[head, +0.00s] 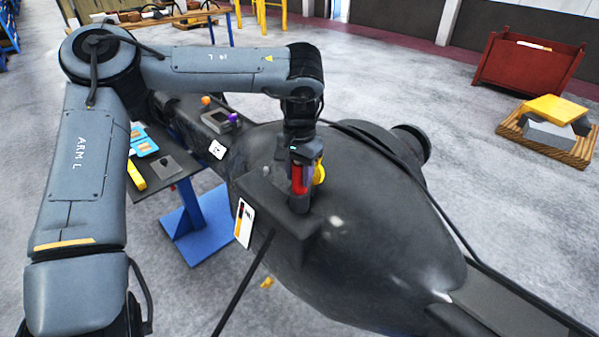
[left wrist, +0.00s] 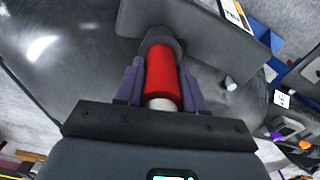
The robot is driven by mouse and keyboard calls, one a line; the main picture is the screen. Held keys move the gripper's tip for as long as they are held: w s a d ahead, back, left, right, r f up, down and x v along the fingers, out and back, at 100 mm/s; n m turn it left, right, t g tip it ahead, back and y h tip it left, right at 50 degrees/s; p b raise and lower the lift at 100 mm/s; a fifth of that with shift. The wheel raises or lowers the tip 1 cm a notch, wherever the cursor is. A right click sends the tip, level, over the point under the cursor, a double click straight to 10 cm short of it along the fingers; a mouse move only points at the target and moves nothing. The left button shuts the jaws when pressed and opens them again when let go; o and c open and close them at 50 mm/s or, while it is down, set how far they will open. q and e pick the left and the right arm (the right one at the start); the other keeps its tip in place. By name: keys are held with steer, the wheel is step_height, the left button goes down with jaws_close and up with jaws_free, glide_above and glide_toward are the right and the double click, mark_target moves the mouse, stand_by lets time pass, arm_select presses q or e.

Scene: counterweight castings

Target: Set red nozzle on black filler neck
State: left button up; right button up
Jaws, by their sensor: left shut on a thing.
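My left gripper (head: 300,168) is shut on the red nozzle (head: 298,182), holding it upright above the large black casting. The left wrist view shows the red nozzle (left wrist: 163,76) between the two purple-grey fingers, with a pale end nearest the gripper. The black filler neck (head: 300,204) stands up from the casting directly below the nozzle. In the left wrist view the nozzle's far end meets the dark round neck (left wrist: 160,38). I cannot tell whether it is seated or just above it. A yellow part (head: 319,172) shows right beside the nozzle. My right gripper is not in view.
The black casting (head: 390,235) fills the middle, with a dark cable over it. A dark side table (head: 160,190) on a blue stand holds small parts at left. A red bin (head: 525,65) and wooden pallet (head: 570,155) stand at far right.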

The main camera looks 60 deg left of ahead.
arm_select(q)
steer(key=o, duration=0.9)
steer(key=shift+o, duration=0.3)
step_height(320, 180, up, 11)
steer(key=shift+f, duration=0.1)
